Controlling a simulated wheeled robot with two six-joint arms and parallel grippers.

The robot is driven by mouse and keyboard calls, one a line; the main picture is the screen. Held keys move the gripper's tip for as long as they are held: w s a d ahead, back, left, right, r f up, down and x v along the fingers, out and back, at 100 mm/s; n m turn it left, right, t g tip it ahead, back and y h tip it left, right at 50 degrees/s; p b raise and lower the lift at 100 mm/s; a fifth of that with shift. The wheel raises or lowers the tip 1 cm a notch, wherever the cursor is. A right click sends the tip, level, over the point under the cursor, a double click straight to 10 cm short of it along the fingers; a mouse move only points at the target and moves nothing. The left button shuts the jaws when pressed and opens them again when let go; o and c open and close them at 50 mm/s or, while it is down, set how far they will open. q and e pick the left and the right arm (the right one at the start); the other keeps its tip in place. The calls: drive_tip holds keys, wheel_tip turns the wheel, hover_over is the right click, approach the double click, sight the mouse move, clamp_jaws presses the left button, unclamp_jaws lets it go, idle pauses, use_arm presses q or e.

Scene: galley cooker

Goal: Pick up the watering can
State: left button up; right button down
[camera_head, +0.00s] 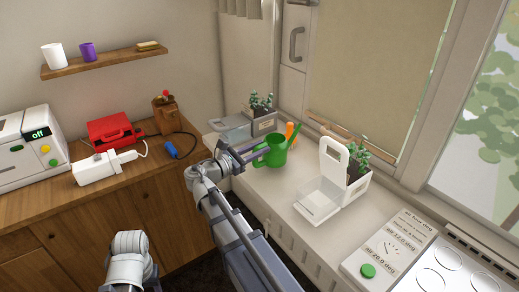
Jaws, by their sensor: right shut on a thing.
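The green watering can (275,152) is at the light worktop, in front of the planters, its spout end pointing right. My right gripper (254,152) is shut on the watering can at its left side, and its fingers hide part of the handle there. I cannot tell whether the can's base touches the worktop. My left gripper is not in view; only part of that arm shows at the bottom left.
A clear-lidded white planter box (318,200) stands right of the can, another planter (263,122) behind it. A control panel (388,245) is at front right. A red case (112,132) sits on the wooden counter.

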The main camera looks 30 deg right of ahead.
wheel_tip(320, 180, up, 8)
drive_tip(key=p, duration=0.7)
